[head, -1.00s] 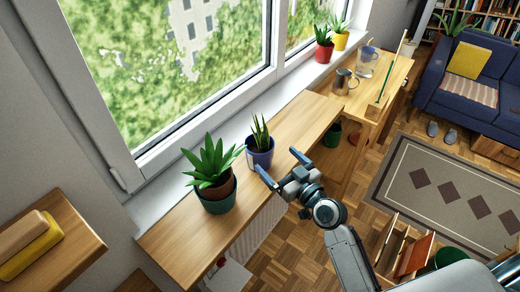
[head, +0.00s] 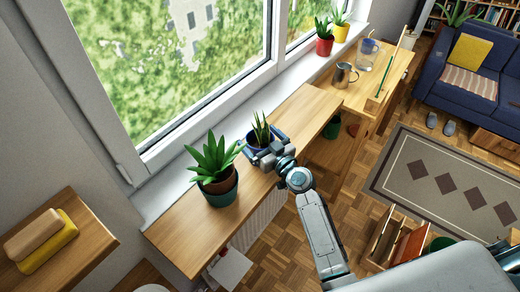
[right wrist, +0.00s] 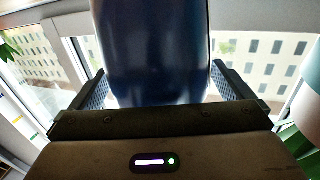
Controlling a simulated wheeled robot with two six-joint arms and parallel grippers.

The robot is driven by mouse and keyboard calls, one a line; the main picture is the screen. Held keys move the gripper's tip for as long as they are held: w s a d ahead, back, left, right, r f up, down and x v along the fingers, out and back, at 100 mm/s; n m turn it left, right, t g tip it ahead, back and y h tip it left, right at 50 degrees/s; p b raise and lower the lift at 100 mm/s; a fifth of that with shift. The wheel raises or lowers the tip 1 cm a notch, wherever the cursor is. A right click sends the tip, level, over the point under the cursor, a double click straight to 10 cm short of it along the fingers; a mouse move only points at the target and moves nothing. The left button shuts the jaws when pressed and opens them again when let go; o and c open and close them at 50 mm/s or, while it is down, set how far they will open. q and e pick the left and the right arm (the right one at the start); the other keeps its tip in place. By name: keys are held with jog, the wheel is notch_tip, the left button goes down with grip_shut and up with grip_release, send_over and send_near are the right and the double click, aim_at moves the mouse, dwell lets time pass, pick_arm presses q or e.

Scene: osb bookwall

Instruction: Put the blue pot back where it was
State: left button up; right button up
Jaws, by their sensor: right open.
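The blue pot (head: 252,148) holds a spiky green plant (head: 261,129) and stands upright on the wooden shelf board below the window. My right gripper (head: 263,150) is at the pot, coming from the room side and hiding much of it. In the right wrist view, the blue pot (right wrist: 152,50) fills the middle between the two open fingers (right wrist: 155,88). A gap shows between each finger and the pot, so the jaws are around it but not closed on it. My left gripper is not in view.
A green pot with a succulent (head: 220,188) stands just left of the blue pot on the wooden board (head: 190,235). Red (head: 324,46) and yellow (head: 341,32) pots stand on the far sill. A metal jug (head: 344,74) is farther along. The board right of the blue pot is clear.

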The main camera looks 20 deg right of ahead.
jog(key=c, duration=1.6)
jog(key=shift+r, duration=0.15)
jog(key=shift+c, duration=1.1)
